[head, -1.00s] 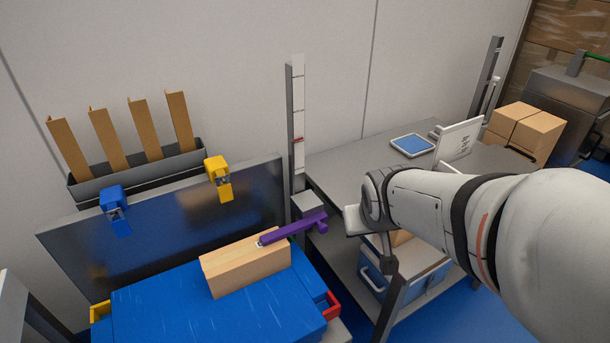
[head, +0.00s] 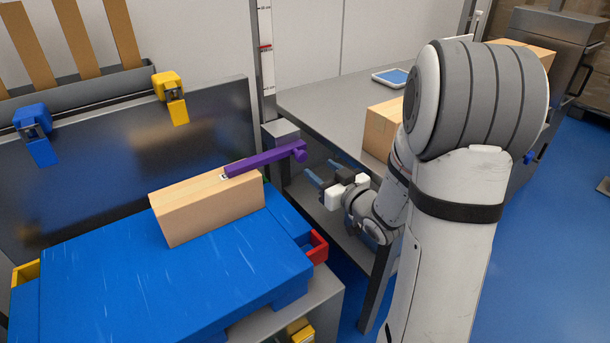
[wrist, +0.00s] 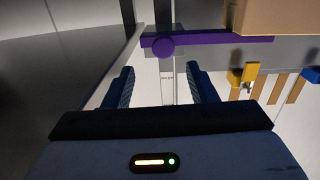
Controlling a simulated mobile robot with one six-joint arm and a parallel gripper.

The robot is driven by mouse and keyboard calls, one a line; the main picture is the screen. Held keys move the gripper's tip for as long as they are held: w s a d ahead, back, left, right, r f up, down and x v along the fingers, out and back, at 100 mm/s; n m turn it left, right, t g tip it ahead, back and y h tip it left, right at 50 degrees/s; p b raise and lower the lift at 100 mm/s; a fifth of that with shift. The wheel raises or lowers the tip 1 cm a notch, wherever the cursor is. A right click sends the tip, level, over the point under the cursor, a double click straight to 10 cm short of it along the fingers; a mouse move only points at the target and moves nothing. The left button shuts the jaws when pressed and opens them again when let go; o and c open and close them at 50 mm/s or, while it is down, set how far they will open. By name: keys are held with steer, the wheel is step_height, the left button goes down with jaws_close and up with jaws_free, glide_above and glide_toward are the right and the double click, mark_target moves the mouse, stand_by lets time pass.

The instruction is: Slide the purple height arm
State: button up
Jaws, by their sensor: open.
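The purple height arm (head: 265,159) sticks out sideways from a grey block on the upright measuring post (head: 265,60). Its left end lies over the top of a cardboard box (head: 208,205), and a round knob is at its right end. My gripper (head: 322,173) is open and empty, to the right of the knob and apart from it. In the wrist view the purple arm (wrist: 210,45) crosses beyond the open fingers (wrist: 162,88), with its knob roughly ahead of the gap between them. The box (wrist: 272,18) shows at the upper right there.
The box stands on a blue pallet-like tub (head: 200,265). A dark upright panel (head: 130,165) with blue (head: 35,135) and yellow (head: 171,97) clamps stands behind. A grey table (head: 330,105) with a carton and tablet (head: 390,77) lies right of the post.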

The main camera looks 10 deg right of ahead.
mark_target(303, 158)
steer(key=b+x, duration=0.2)
steer(key=x, duration=0.5)
steer(key=shift+w+a+f, duration=0.2)
steer(key=shift+w+a, duration=0.1)
steer(key=shift+a, duration=0.05)
steer(key=shift+c, duration=0.5)
